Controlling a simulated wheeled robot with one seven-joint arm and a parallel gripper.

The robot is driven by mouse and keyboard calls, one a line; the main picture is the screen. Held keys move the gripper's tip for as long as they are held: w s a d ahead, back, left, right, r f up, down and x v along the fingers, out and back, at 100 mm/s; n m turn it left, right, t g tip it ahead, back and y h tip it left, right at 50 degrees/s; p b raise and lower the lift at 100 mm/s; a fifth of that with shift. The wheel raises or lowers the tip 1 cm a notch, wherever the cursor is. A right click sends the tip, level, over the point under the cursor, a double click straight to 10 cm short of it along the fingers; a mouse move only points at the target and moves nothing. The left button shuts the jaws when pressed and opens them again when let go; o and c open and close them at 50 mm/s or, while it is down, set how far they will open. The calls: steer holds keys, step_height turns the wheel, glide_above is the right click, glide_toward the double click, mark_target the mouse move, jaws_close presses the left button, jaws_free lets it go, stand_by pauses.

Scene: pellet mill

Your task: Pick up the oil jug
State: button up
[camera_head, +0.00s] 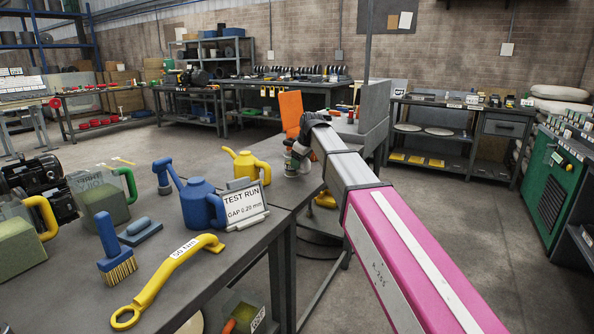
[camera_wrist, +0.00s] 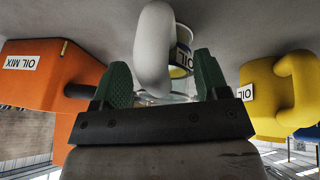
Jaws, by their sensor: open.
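The oil jug (camera_wrist: 154,45) shows in the wrist view with a thick white handle and a clear body behind it. The body bears a white-and-yellow label reading "OI…", partly hidden by the handle. My gripper (camera_wrist: 164,82) is open, with one green fingertip on either side of the handle. Whether a finger touches it I cannot tell. In the head view my gripper (camera_head: 297,160) is low over the right end of the grey bench, and my wrist and hand hide most of the jug there.
An orange "OIL MIX" can (camera_wrist: 50,75) and a yellow "OIL" can (camera_wrist: 275,95) flank the jug in the wrist view.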

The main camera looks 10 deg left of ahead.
jaws_close()
steer(key=shift+r, duration=0.1)
step_height(320, 180, up, 10)
stand_by(0.6)
steer(key=c, duration=1.1)
jaws_free()
jaws_close()
